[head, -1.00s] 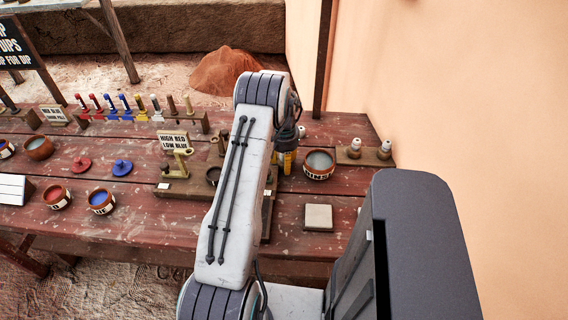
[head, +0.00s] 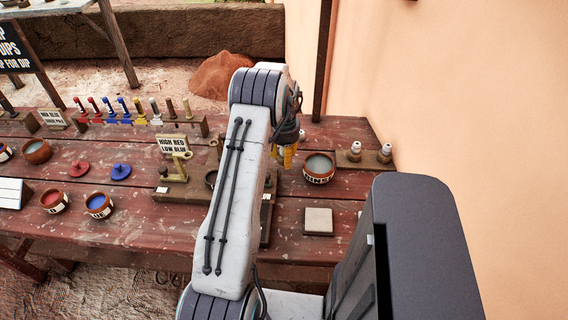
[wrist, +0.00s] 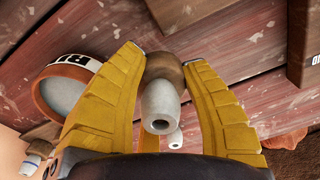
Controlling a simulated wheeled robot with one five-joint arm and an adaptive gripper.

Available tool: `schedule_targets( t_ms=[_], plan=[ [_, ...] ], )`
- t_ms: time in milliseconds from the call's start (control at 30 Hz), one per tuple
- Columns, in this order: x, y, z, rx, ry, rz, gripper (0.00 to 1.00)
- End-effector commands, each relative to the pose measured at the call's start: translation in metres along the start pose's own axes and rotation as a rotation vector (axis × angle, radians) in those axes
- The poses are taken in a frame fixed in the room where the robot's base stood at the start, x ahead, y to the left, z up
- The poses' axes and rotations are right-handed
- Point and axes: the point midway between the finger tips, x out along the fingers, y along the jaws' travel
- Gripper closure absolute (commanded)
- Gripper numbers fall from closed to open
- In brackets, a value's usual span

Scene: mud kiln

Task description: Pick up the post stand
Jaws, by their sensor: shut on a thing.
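My gripper (wrist: 160,95) has its yellow fingers closed on either side of the post stand (wrist: 162,102) in the wrist view. The part I see is a round brown body with a pale cylinder that has a hole in its end. The rest of it is hidden behind that body. In the head view, my gripper (head: 286,156) is behind the forearm, just left of the bowl with pale liquid, and what it holds cannot be made out there.
The lettered bowl (head: 319,167) is close to the right of my gripper. A wooden block (head: 350,163) with two white-topped knobs stands farther right, by the wall. A pale square tile (head: 318,220) lies nearer. A small sign (head: 174,144) and a brass-coloured stand (head: 178,170) are to the left.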

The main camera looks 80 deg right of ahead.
Motion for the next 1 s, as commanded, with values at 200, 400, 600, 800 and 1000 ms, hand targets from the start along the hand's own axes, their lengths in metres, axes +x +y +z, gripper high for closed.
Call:
schedule_targets(
  t_ms=[200,400,600,800,1000],
  plan=[
    [-0.015,0.029,-0.009,0.006,0.003,0.000,0.86],
    [-0.035,0.061,-0.018,0.006,0.003,0.000,0.86],
    [-0.052,0.088,-0.025,0.005,0.002,0.000,0.86],
    [-0.062,0.104,-0.029,0.003,0.000,0.000,0.86],
    [-0.067,0.111,-0.031,0.002,0.000,0.000,0.86]
  ],
)
